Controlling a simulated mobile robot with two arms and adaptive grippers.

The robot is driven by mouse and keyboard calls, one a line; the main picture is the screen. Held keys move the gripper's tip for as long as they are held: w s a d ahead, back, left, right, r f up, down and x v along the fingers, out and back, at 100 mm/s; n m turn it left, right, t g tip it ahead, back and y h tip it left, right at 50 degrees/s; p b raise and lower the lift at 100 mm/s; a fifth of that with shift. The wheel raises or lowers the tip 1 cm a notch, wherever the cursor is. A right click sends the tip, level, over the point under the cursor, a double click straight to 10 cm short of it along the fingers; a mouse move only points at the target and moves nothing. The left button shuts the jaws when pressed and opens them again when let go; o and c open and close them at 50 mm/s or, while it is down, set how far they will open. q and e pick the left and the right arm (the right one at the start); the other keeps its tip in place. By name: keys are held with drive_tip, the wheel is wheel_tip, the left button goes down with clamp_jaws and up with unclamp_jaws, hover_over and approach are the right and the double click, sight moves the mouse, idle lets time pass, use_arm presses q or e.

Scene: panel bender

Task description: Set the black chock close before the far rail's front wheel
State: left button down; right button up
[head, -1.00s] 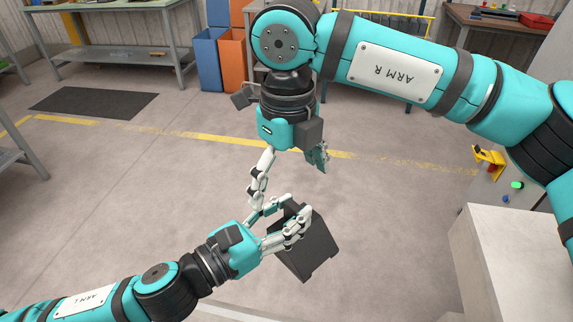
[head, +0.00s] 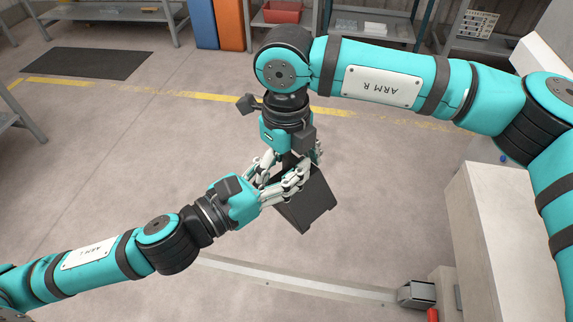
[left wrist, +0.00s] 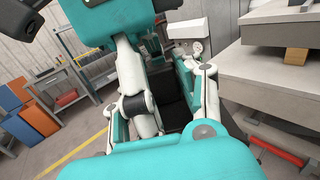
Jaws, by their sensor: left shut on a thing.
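The black chock (head: 308,205) is a dark block, held tilted in the air above the floor in the head view. My left gripper (head: 287,184) comes from the left and is shut on it. My right gripper (head: 292,160) reaches down from above to the chock's upper part. Its fingers overlap those of the left gripper, so I cannot tell if it grips the chock. In the left wrist view the chock (left wrist: 174,108) shows as a dark patch between the fingers, largely hidden. I cannot make out the far rail's front wheel.
A pale block-like cabinet (head: 490,215) stands at the right. Benches and blue and orange bins (head: 229,24) stand at the back. The middle floor is clear.

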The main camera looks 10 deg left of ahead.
drive_tip(key=c, duration=0.9)
use_arm(q)
drive_tip(key=c, duration=0.8)
unclamp_jaws()
drive_tip(key=shift+c, duration=0.2)
use_arm(e)
drive_tip(key=shift+c, duration=0.5)
